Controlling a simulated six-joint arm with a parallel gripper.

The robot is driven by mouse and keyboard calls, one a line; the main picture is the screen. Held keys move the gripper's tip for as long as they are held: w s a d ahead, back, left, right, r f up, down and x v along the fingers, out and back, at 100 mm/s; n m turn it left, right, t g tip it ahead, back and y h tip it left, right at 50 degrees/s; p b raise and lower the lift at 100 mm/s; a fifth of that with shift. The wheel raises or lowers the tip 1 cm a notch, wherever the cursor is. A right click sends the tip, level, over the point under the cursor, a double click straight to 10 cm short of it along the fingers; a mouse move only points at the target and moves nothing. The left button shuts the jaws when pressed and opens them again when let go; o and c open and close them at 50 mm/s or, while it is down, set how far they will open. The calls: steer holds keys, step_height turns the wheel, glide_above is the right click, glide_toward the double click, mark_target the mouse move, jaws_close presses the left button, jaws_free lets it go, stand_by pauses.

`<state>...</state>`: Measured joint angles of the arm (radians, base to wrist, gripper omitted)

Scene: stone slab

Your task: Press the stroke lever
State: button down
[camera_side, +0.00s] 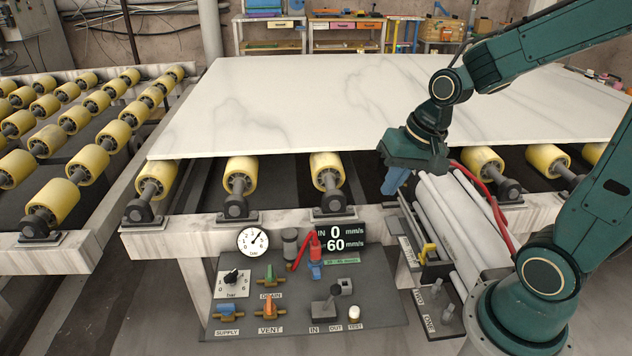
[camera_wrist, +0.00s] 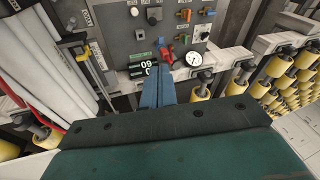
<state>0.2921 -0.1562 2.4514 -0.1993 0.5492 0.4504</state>
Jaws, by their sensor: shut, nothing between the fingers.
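The control panel (camera_side: 380,315) stands below the slab's front edge in the side view, and it also shows in the wrist view (camera_wrist: 115,30). On it a small dark lever (camera_side: 335,291) with a grey block sits above the labels IN and OUT; I take this for the stroke lever. In the wrist view it looks like a dark knob (camera_wrist: 152,17) near the top. My gripper (camera_side: 391,189) has blue fingers, shut and empty, above and to the right of the panel, clear of the lever. The fingertips also show in the wrist view (camera_wrist: 160,72), pointing toward the panel.
The panel also carries a gauge (camera_side: 252,241), valves (camera_side: 268,308) and a white button (camera_side: 354,313). A marble slab (camera_side: 290,95) lies on yellow rollers. White cylinders (camera_side: 450,220) and red hoses stand right.

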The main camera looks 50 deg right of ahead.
steer(key=d+f+m+y, duration=0.2)
steer(key=d+f+m, duration=0.2)
steer(key=f+m, duration=0.6)
steer(key=d+f+m+t+y, duration=0.1)
steer(key=d+f+m, duration=0.3)
steer(key=f+m, duration=0.6)
step_height(320, 180, down, 10)
steer(key=shift+w+r+y, duration=0.1)
steer(key=shift+w+y, duration=0.2)
steer(key=shift+y, duration=0.1)
glide_toward(331, 298)
steer(key=shift+w+d+f, duration=0.1)
steer(key=shift+d+f, duration=0.05)
steer(key=shift+f, duration=0.85)
steer(key=shift+w+d+f, duration=0.1)
steer(key=shift+f, duration=0.9)
